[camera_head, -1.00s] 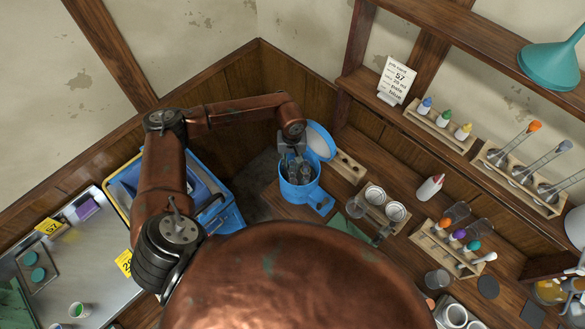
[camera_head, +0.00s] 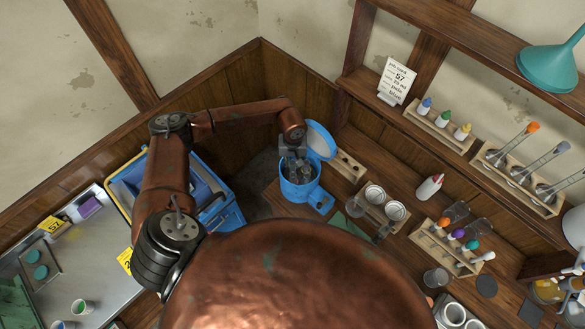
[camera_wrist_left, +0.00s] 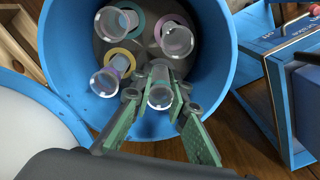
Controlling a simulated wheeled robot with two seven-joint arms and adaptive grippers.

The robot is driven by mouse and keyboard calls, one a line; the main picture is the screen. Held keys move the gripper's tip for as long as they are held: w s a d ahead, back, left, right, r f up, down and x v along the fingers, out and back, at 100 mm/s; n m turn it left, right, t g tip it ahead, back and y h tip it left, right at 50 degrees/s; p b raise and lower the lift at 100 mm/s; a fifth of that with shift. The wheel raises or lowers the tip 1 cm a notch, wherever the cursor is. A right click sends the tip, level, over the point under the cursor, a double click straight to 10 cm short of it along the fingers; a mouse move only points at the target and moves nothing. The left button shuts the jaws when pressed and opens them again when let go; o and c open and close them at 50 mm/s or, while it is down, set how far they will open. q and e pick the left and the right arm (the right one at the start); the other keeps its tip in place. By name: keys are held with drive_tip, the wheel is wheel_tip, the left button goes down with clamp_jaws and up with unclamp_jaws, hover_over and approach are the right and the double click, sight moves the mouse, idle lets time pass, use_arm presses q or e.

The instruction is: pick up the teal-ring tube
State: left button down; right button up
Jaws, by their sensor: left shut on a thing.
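A blue round can (camera_head: 300,192) stands on the wooden bench in the head view, and its rim (camera_wrist_left: 226,80) surrounds several clear glass tubes in the left wrist view. My left gripper (camera_head: 294,166) reaches down into the can. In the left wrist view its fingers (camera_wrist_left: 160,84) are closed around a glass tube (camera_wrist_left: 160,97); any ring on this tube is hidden. A tube at the upper left (camera_wrist_left: 108,22) has a greenish-teal ring (camera_wrist_left: 136,17). Another has a pink ring (camera_wrist_left: 163,22), and one at the left (camera_wrist_left: 104,82) has a yellow ring (camera_wrist_left: 127,56). My right gripper is out of view.
A round lid (camera_head: 320,140) leans behind the can. A blue bin (camera_head: 222,216) stands to its left. A wooden block with holes (camera_head: 348,165) and a holder with metal cups (camera_head: 376,208) are to its right. Tube racks (camera_head: 448,250) stand farther right.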

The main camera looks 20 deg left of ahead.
use_arm(q)
wheel_tip(320, 180, up, 10)
drive_tip(key=b, duration=0.3)
idle(0.3)
wheel_tip(320, 180, up, 16)
drive_tip(key=p, duration=0.5)
idle(0.4)
